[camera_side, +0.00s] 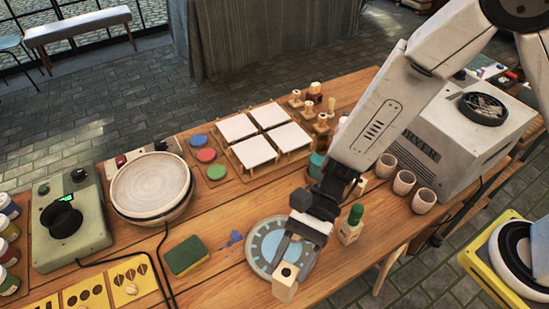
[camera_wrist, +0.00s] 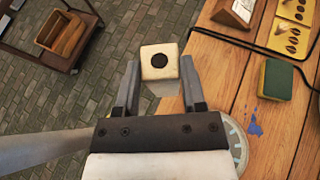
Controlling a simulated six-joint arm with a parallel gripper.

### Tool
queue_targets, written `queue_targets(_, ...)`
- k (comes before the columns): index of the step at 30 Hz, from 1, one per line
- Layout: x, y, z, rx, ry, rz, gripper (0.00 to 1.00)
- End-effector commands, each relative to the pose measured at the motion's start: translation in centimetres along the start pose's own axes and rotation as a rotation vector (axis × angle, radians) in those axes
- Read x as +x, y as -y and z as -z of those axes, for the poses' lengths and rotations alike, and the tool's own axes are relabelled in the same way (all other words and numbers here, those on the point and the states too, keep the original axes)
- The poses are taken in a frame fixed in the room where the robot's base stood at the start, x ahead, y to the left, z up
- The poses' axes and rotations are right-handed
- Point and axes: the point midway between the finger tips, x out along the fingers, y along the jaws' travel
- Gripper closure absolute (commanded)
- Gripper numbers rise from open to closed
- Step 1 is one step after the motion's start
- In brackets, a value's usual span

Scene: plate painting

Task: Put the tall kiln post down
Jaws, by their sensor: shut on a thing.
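The kiln post (camera_side: 284,285) is a cream square block with a dark round hole in its top. My gripper (camera_side: 290,256) is shut on it and holds it upright near the table's front edge, in front of the painted plate. In the wrist view the post (camera_wrist: 159,63) sits between the two fingers of my gripper (camera_wrist: 160,88), with floor behind it and the table edge to its right. Its lower end is partly hidden, and I cannot tell its height above the table.
A blue-patterned plate (camera_side: 254,252) lies just behind the post, partly under my gripper. A green-topped block (camera_side: 350,226) and several cups (camera_side: 404,182) stand to the right. A green-yellow sponge (camera_side: 186,256) lies left. White tiles (camera_side: 268,116) stand behind. Bare wood shows around the sponge.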

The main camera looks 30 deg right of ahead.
Motion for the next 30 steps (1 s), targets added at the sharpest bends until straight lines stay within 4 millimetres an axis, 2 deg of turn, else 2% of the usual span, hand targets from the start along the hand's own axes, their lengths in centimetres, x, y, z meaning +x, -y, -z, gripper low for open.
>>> queue_targets(7,0.2,0.9,-0.4,0.039,0.001,0.084,1.00)
queue_targets(19,0.6,1.7,-0.1,0.044,0.002,0.093,1.00)
queue_targets(30,2.5,6.0,1.1,0.042,0.002,0.092,1.00)
